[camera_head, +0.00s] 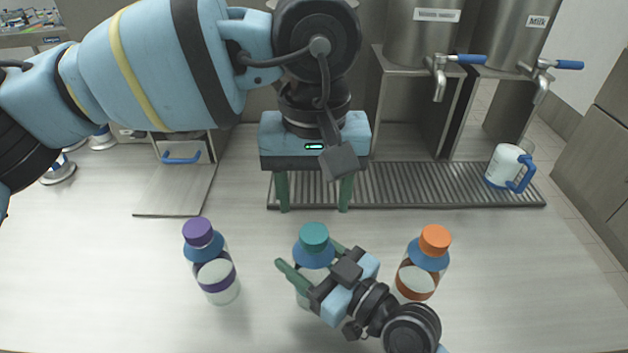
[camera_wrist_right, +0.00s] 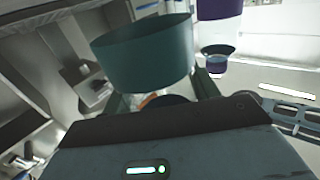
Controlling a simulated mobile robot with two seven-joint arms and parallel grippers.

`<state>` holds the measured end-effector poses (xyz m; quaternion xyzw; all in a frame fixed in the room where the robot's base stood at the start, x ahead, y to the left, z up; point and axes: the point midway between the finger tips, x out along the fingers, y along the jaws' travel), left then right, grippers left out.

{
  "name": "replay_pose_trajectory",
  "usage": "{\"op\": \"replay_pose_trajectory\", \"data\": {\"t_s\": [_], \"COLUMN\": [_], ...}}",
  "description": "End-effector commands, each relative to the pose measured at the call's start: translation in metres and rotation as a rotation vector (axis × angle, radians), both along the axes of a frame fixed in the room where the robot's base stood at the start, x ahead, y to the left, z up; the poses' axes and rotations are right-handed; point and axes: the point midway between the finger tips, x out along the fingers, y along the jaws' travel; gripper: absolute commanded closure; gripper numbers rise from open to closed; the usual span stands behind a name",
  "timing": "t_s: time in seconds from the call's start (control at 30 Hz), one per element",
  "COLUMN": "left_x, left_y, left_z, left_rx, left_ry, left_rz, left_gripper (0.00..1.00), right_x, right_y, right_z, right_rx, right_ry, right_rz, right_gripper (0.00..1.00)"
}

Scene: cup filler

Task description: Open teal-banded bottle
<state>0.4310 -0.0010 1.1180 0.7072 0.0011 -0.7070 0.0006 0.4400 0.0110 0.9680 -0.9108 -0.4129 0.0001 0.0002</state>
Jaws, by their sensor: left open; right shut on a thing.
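The teal-banded bottle (camera_head: 312,250) stands upright in the middle of the counter with its teal cap (camera_head: 314,235) on. The cap is large in the right wrist view (camera_wrist_right: 142,58). My right gripper (camera_head: 308,260) is shut on this bottle below the cap, its fingers on either side; the gripper hides most of the lower bottle and its band. My left gripper (camera_head: 314,208) points down behind the bottle in the head view, over the front edge of the drip tray. Its two green fingers are wide apart and empty.
A purple-capped bottle (camera_head: 212,265) stands to the left and an orange-capped bottle (camera_head: 424,262) close to my right wrist. A ribbed drip tray (camera_head: 420,190) runs behind, with a white and blue mug (camera_head: 506,168) and metal dispensers (camera_head: 425,35).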

Motion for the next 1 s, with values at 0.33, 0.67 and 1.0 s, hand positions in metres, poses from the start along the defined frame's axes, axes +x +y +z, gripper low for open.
{"op": "replay_pose_trajectory", "data": {"t_s": [0.33, 0.67, 1.0], "left_x": [0.0, 0.0, 0.0], "left_y": [0.0, 0.0, 0.0], "left_z": [-0.049, -0.064, -0.064], "left_rx": [0.001, 0.0, 0.0], "left_ry": [0.002, 0.001, 0.001], "left_rz": [-0.001, -0.001, -0.001], "left_gripper": [0.44, 0.44, 0.66], "right_x": [0.0, 0.0, 0.0], "right_y": [0.0, 0.0, 0.0], "right_z": [0.0, 0.0, 0.0], "right_rx": [0.0, 0.0, 0.0], "right_ry": [0.0, 0.0, 0.0], "right_rz": [0.0, 0.0, 0.0], "right_gripper": [1.0, 1.0, 1.0]}}
